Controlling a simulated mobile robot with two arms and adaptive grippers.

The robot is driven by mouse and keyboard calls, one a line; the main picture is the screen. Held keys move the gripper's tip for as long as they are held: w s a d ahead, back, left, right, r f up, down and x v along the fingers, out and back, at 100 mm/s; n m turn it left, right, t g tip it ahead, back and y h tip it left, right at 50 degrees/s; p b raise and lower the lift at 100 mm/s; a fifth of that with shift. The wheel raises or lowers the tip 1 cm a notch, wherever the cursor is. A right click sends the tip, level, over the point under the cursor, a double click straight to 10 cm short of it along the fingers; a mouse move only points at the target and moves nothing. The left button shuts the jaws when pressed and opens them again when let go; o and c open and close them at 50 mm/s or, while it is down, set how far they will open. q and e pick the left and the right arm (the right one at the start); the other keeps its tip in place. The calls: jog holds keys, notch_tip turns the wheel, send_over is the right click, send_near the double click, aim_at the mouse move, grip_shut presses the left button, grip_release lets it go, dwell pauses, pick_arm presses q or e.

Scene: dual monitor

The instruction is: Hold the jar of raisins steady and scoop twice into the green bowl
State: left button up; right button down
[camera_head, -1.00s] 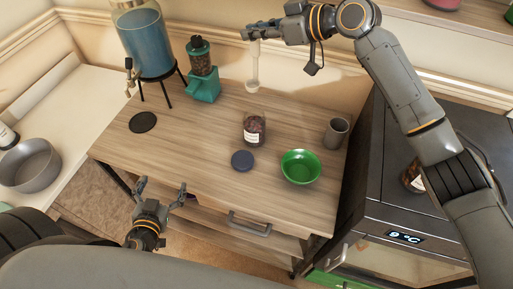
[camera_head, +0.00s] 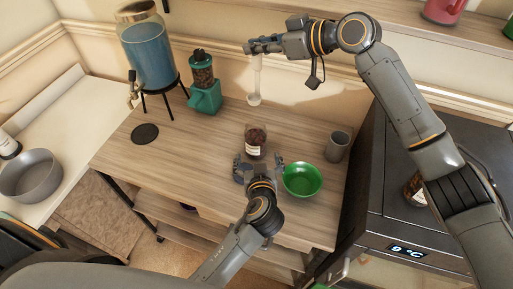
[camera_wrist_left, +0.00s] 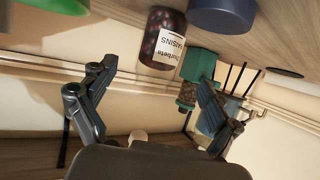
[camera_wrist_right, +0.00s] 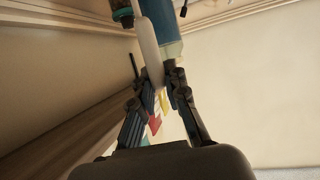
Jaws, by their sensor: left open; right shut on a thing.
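The glass jar of raisins (camera_head: 256,141) stands upright on the wooden table, with a white label. In the left wrist view the jar (camera_wrist_left: 163,42) reads "RAISINS". My left gripper (camera_head: 259,168) is open, just in front of the jar and apart from it. Its spread fingers (camera_wrist_left: 150,100) show empty in the left wrist view. The green bowl (camera_head: 301,180) is right of the jar and looks empty. My right gripper (camera_head: 250,46) is shut on a white scoop (camera_head: 255,88) hanging above the back of the table. The scoop's handle (camera_wrist_right: 150,55) shows between the fingers in the right wrist view.
A dark blue lid (camera_wrist_left: 222,14) lies beside the jar, mostly hidden by my left gripper in the head view. A grey cup (camera_head: 336,146) stands behind the bowl. A teal grinder (camera_head: 205,97) and a blue drink dispenser (camera_head: 149,55) stand at back left. The left tabletop is mostly clear.

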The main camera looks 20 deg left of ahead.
aim_at(256, 141)
pick_arm(q)
jog(key=x, duration=1)
jog(key=shift+w+a+f, duration=0.15)
jog(key=shift+w+a, duration=0.05)
jog(key=shift+c, duration=0.4)
jog(key=c, duration=1.4)
